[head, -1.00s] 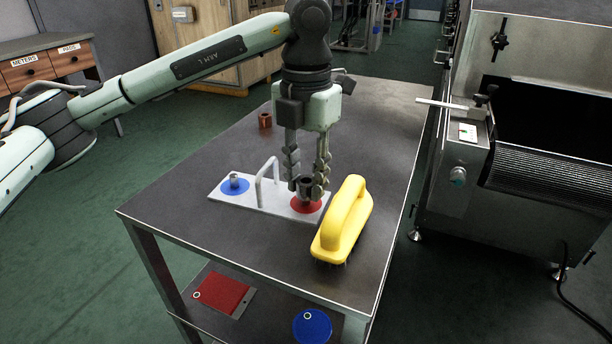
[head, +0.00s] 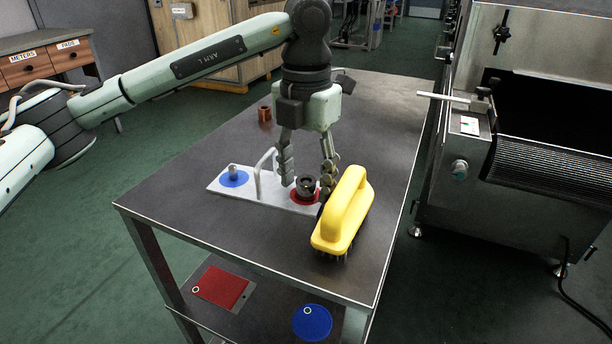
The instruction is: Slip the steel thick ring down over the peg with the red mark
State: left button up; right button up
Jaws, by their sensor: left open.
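The steel thick ring (head: 307,187), dark grey, sits low over the red mark (head: 296,197) at the right end of a white plate (head: 275,198). It looks to be around the peg there; a small light spot shows in its middle, and the peg is otherwise hidden. My left gripper (head: 306,192) comes down from above with its fingers spread, one on each side of the ring and apart from it. A second peg (head: 233,171) stands bare on a blue mark (head: 235,180) at the plate's left end. My right gripper is not in view.
A yellow-handled brush (head: 343,215) lies right beside the gripper's right finger. A grey handle (head: 258,177) arches over the plate's middle. A copper-brown ring (head: 264,114) stands further back on the table (head: 372,120). The table's far right part is clear.

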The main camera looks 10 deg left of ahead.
pick_arm(q)
jog(key=shift+r, duration=0.1)
notch_tip(320, 180, up, 12)
dwell(0.5)
